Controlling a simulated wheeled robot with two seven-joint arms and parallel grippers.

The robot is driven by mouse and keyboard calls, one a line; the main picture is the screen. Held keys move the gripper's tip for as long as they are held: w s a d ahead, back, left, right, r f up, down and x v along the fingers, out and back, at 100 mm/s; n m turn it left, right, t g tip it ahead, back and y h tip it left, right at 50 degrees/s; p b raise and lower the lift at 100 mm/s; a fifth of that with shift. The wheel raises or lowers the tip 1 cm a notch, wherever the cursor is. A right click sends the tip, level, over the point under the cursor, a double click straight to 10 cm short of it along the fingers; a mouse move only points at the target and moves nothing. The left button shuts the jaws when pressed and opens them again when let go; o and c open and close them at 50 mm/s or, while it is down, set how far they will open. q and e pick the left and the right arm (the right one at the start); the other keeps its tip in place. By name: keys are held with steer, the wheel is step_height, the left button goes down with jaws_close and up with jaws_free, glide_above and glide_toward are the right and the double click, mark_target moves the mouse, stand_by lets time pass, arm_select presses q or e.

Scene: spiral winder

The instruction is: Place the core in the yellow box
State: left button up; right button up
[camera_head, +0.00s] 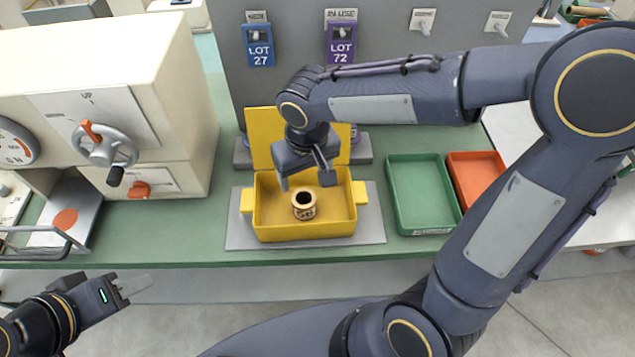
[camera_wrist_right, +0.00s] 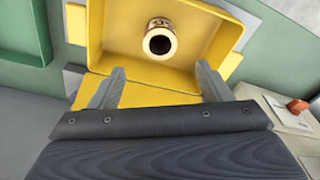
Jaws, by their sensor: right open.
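The core (camera_head: 303,204) is a short cream-coloured tube with dark marks and a dark hole. It stands on the floor of the yellow box (camera_head: 262,228), whose lid is raised at the back. The core also shows in the right wrist view (camera_wrist_right: 160,42), inside the box (camera_wrist_right: 97,48). My right gripper (camera_head: 307,184) is above the box and open, with a gap between its fingers (camera_wrist_right: 158,85) and the core apart from them. My left gripper (camera_head: 132,287) is low at the left, in front of the bench edge; its finger opening is unclear.
A green tray (camera_head: 423,194) and an orange tray (camera_head: 474,176) stand right of the box. A cream machine with a handwheel (camera_head: 108,150) stands at the left. Blue (camera_head: 258,46) and purple (camera_head: 340,44) lot tags hang on the grey panel behind.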

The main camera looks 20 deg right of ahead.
steer(key=s+d+r+m+t+y, duration=0.1)
steer(key=s+d+r+t, duration=0.1)
steer(key=s+d, duration=0.2)
steer(key=s+d+r+m+t+y, duration=0.2)
steer(key=s+d, duration=0.3)
steer(key=s, duration=0.6)
steer(key=shift+y, duration=0.3)
